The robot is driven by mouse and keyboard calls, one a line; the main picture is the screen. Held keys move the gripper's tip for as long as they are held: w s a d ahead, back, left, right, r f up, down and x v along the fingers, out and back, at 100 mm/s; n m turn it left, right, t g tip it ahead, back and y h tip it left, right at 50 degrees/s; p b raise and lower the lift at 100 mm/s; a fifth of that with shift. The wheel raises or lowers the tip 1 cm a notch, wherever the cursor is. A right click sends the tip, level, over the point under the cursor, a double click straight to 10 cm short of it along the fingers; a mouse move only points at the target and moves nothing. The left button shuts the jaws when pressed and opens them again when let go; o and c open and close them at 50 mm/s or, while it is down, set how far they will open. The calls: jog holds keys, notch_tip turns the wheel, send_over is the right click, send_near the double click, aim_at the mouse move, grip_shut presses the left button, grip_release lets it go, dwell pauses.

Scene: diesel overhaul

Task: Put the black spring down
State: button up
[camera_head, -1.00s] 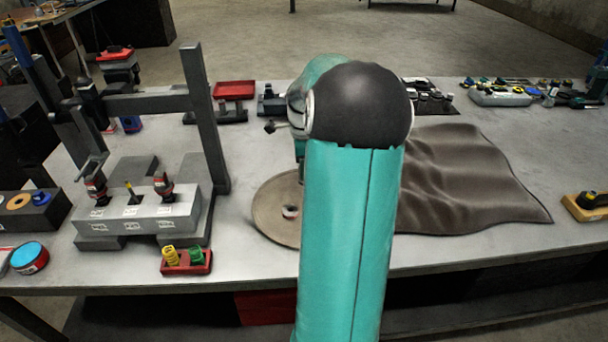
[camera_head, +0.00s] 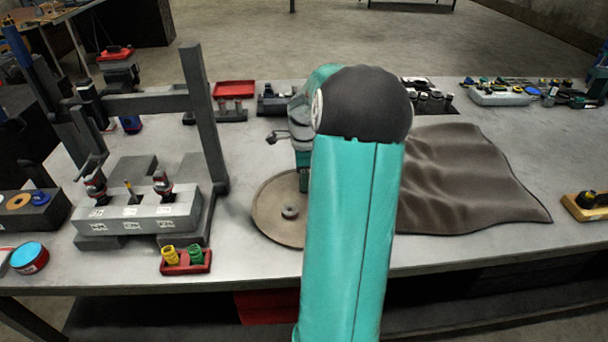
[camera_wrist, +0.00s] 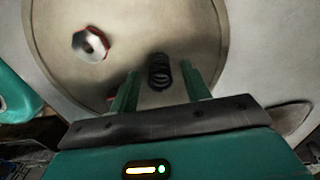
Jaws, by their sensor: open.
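The black spring (camera_wrist: 159,69) is a small dark coil seen in the wrist view, over the round tan plate (camera_wrist: 205,25). It appears to stand on the plate, though its lower end is hard to make out. My gripper (camera_wrist: 160,80) is open, with one green finger on each side of the spring and a visible gap at both. In the head view, the plate (camera_head: 262,222) lies on the bench, partly behind my arm. There the spring and my fingertips are hidden by my arm.
A dark cloth (camera_head: 470,185) covers the bench to the right. A grey block fixture (camera_head: 140,215) and a red tray with yellow and green pieces (camera_head: 186,268) stand left.

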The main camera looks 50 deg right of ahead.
jog(key=shift+r, duration=0.15)
notch_tip(320, 180, up, 12)
jog(key=w+a+r+n+h, duration=0.1)
jog(key=w+a+r+n, duration=0.15)
jog(key=a, duration=0.35)
jog(key=w+a+r+n, duration=0.1)
jog(key=a+n, duration=0.2)
jog(key=a, duration=0.2)
jog(key=s+a+r+n+t, duration=0.1)
jog(key=a+r+n+t, duration=0.15)
jog(key=a+n, duration=0.85)
jog(key=s+a+f+n+t, duration=0.1)
jog(key=s+a+n, duration=0.2)
jog(key=a, duration=0.3)
jog(key=s+a+n+t, duration=0.1)
jog(key=s+a+n, duration=0.2)
jog(key=a, duration=0.4)
jog(key=s+a+f+n+t+y, duration=0.1)
jog(key=s+a+n, duration=0.3)
jog(key=a+n, duration=0.1)
jog(key=shift+a+f, duration=0.3)
jog(key=shift+a, duration=0.55)
jog(key=shift+s, duration=0.1)
